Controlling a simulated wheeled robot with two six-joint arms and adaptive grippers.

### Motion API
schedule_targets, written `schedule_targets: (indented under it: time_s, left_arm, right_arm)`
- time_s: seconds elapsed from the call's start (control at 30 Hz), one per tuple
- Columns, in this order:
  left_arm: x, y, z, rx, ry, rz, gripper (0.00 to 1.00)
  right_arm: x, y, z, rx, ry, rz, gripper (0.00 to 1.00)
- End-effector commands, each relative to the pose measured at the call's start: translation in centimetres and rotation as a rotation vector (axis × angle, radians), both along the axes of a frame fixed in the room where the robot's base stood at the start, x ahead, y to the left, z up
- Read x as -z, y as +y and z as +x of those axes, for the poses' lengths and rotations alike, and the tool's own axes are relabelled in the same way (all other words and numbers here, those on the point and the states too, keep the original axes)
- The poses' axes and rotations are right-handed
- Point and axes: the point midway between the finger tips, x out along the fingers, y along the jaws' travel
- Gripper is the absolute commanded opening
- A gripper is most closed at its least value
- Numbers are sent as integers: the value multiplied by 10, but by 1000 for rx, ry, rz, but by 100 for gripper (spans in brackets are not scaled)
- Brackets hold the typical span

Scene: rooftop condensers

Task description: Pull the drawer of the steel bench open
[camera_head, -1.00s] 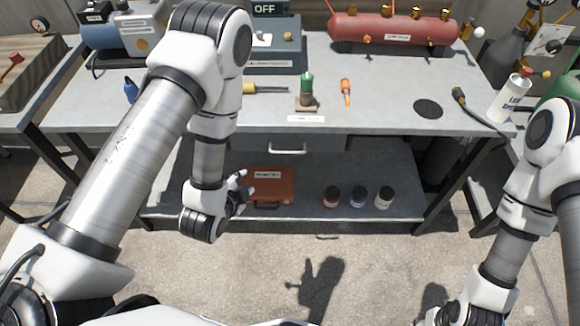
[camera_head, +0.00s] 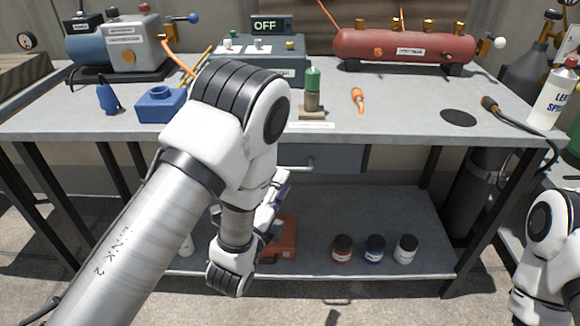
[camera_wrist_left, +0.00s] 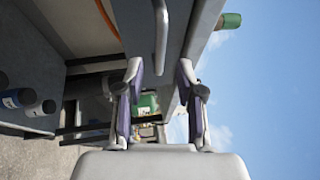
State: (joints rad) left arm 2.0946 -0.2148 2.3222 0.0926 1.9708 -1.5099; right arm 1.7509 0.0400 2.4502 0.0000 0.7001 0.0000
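The steel bench (camera_head: 400,120) stands ahead of me. Its grey drawer front (camera_head: 345,158) sits under the bench top and looks shut, its left part hidden behind my left arm. The bar handle (camera_head: 308,164) shows just right of that arm. My left gripper (camera_head: 277,192) is below and left of the handle, partly hidden by its own wrist. In the left wrist view the gripper (camera_wrist_left: 160,76) is open and empty, its fingers apart. The handle (camera_wrist_left: 162,40) and drawer front (camera_wrist_left: 145,15) lie beyond the fingertips, apart from them. My right gripper is out of view.
On the bench are a red manifold tank (camera_head: 400,48), a green-topped torch (camera_head: 312,90), a blue block (camera_head: 160,104) and a spray bottle (camera_head: 553,95). The lower shelf (camera_head: 330,220) holds an orange box (camera_head: 283,238) and several small jars (camera_head: 375,248).

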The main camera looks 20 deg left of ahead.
Motion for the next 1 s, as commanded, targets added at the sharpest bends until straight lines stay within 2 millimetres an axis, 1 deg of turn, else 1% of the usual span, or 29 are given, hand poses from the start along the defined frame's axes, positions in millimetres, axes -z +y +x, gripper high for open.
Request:
schedule_targets:
  time_s: [0.03, 0.1, 0.23, 0.33, 0.53, 0.57, 0.6, 0.67, 1.0]
  left_arm:
    - [-5, -1, 10, -1, -5, -1, 37]
    - [-6, -3, 25, -1, -6, -1, 37]
    - [-7, -5, 44, 0, -1, -1, 37]
    - [-9, -6, 51, 0, 1, -1, 37]
    - [-9, -6, 52, 0, 2, -1, 37]
    - [-9, -6, 52, 0, 2, -1, 34]
    - [-9, -6, 52, 0, 2, -1, 20]
    - [-9, -6, 52, 0, 2, -1, 0]
    - [-8, -5, 53, 0, 2, -2, 0]
  right_arm:
    - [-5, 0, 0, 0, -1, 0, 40]
    - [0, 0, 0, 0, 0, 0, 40]
    - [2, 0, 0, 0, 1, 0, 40]
    - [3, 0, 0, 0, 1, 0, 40]
    - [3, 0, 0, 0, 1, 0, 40]
    - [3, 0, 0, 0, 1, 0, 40]
    - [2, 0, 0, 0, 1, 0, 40]
    - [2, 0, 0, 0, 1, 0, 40]
    - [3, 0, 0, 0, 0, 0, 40]
